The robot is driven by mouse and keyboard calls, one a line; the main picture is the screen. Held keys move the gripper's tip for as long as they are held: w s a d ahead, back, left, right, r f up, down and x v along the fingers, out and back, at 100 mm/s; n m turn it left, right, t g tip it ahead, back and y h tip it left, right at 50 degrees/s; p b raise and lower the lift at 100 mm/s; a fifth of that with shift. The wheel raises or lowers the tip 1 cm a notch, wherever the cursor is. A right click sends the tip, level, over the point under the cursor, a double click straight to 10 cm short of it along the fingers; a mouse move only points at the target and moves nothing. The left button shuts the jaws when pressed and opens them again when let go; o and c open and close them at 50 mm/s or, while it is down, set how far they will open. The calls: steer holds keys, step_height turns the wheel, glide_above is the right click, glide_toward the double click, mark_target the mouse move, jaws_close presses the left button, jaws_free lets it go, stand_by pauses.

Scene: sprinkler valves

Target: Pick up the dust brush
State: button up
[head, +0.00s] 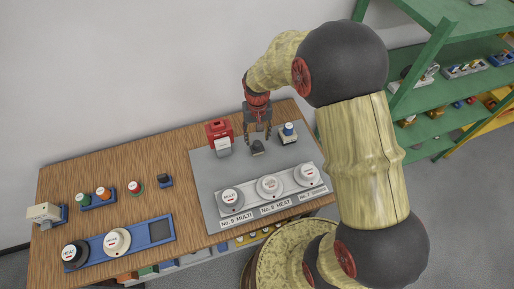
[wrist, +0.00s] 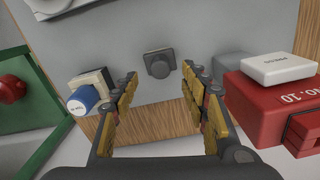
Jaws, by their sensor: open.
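I see nothing that is plainly a dust brush. A small dark grey piece with a round knob (head: 257,148) lies on the grey board; it also shows in the wrist view (wrist: 158,64), but I cannot tell whether it is the brush. My gripper (head: 258,136) is open and empty, pointing down just behind and above this piece. In the wrist view, the two fingers of my gripper (wrist: 160,80) stand apart, with the piece beyond the gap between their tips. I see no contact.
A red box (head: 218,131) marked NO. 10 in the wrist view and a blue-topped white piece (head: 288,131) flank my gripper. Round white dials (head: 270,187) line the board's front. The wooden table (head: 150,160) holds several knobs at left. Green shelves (head: 450,85) stand at right.

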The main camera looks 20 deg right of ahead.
mark_target(257, 143)
step_height(257, 143, down, 5)
steer(key=shift+f+b, duration=0.2)
steer(key=shift+b, duration=0.15)
steer(key=shift+s, duration=0.1)
steer(key=c, duration=0.3)
steer(key=c, duration=0.8)
jaws_close()
